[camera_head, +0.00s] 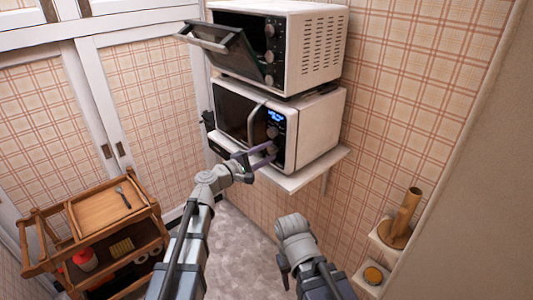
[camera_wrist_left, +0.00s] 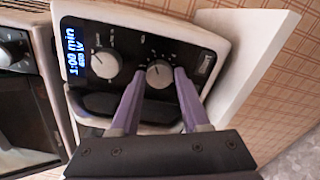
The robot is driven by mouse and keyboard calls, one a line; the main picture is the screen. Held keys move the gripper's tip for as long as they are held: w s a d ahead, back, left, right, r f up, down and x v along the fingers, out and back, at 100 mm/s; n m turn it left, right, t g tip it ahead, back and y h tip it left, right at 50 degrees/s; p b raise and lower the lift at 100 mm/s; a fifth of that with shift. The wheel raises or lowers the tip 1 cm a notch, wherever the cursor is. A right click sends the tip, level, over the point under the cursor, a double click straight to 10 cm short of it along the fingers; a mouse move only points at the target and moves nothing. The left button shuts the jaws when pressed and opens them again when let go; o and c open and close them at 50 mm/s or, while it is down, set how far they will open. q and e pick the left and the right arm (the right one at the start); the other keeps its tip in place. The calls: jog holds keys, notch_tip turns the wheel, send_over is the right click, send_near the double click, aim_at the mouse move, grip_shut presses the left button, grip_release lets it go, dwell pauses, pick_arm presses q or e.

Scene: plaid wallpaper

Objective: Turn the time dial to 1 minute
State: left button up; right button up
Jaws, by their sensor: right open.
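The white microwave (camera_head: 318,125) stands on a wall shelf, with a dark door and a black control panel. Its lit display (camera_wrist_left: 78,52) reads 1:00 min, with a smaller line below that is hard to read. Two round knobs sit on the panel: the upper knob (camera_head: 273,132), nearer the display (camera_wrist_left: 103,62), and the lower knob (camera_wrist_left: 160,73). My left gripper (camera_head: 270,152) is at the lower knob, its purple fingers (camera_wrist_left: 160,80) spread on either side of it with small gaps. My right gripper (camera_head: 283,265) hangs low, away from the microwave, its fingers mostly hidden.
A toaster oven (camera_head: 318,50) with its door open stands above the microwave. The white shelf (camera_head: 300,178) juts out under the microwave. A wooden cart (camera_head: 105,235) stands at lower left. Small wall shelves (camera_head: 385,240) at right hold a wooden item. Floor between is clear.

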pick_arm(q)
jog(key=o, duration=0.4)
jog(key=shift+c, duration=0.2)
jog(key=v, duration=0.7)
jog(key=shift+s+a, duration=0.3)
